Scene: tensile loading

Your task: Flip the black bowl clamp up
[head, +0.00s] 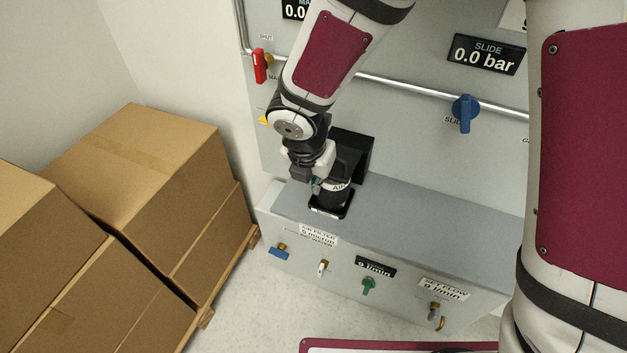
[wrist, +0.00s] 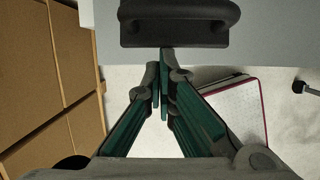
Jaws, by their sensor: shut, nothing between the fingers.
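The black bowl clamp (head: 331,210) shows in the head view as a black loop low around the front of the dark filter bowl (head: 340,193), just above the grey ledge. In the wrist view a black looped bar (wrist: 178,33), which looks like the clamp's handle, is at the top middle. My gripper (head: 316,186) is in front of the bowl, above the clamp's left side. In the wrist view its green-padded fingers (wrist: 163,58) are together and empty, with tips at the bar's lower edge. I cannot tell whether they touch it. My wrist hides part of the bowl.
A black bracket (head: 358,150) backs the bowl on the grey panel. A red lever (head: 259,66) and a blue valve knob (head: 465,112) are on the pipe. Small valves line the ledge's front. Stacked boxes (head: 140,165) stand at left; the ledge's right side is clear.

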